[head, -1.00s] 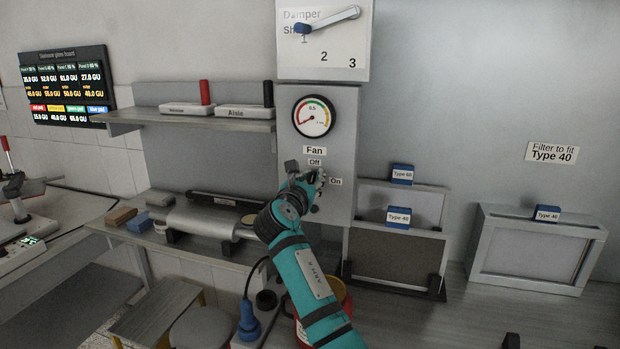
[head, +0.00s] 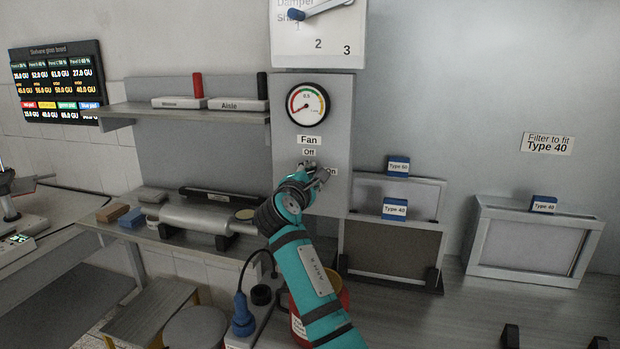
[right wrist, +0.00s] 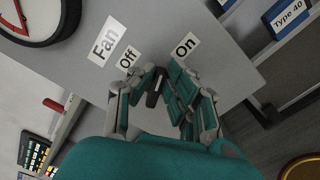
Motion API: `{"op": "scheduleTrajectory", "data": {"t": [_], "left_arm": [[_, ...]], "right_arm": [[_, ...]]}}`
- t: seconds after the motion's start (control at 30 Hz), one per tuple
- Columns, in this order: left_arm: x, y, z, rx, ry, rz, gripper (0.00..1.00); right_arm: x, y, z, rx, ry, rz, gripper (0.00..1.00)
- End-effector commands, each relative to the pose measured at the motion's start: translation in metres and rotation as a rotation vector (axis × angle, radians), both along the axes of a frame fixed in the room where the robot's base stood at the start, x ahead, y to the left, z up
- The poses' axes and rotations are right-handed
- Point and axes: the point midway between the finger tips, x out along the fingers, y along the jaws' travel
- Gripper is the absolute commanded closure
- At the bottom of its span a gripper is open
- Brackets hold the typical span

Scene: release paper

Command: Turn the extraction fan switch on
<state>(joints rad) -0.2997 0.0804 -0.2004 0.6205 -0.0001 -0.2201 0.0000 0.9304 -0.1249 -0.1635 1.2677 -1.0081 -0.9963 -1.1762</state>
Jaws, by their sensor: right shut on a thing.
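The fan switch panel (head: 340,120) is a grey upright box with a "Fan" label (head: 309,140), an "Off" label (head: 309,152) and an "On" label (head: 331,171) to its lower right. My right gripper (head: 318,175) is at the switch, below "Off" and beside "On", partly covering the "On" label. In the right wrist view its fingers are closed on the dark switch lever (right wrist: 153,98), between the "Off" and "On" labels. The fingers hide most of the lever, so its exact angle is hard to tell. My left gripper is not in view.
A round gauge (head: 307,105) sits above the switch, its needle at the low end. A damper plate (head: 335,45) with a lever is above it. Filter frames (head: 395,255) stand to the right. A shelf (head: 190,115) and a metal cylinder (head: 190,218) are to the left.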

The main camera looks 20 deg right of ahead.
Motion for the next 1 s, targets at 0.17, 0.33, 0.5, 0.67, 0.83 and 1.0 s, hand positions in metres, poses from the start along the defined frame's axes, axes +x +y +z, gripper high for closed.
{"op": "scheduleTrajectory", "data": {"t": [0.17,0.33,0.5,0.67,0.83,1.0], "left_arm": [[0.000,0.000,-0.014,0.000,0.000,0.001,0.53],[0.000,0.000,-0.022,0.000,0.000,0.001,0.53],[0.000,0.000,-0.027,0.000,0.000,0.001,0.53],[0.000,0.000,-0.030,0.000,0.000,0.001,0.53],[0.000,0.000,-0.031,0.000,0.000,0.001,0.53],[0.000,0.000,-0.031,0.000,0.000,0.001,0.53]], "right_arm": [[-0.001,-0.001,-0.005,0.125,-0.086,0.000,1.00],[-0.001,-0.001,-0.006,0.221,-0.150,0.000,1.00],[-0.001,-0.002,-0.007,0.287,-0.194,-0.001,1.00],[-0.001,-0.002,-0.008,0.325,-0.220,-0.001,1.00],[-0.001,-0.002,-0.008,0.341,-0.231,-0.001,1.00],[-0.001,-0.002,-0.007,0.345,-0.233,-0.001,1.00]]}}
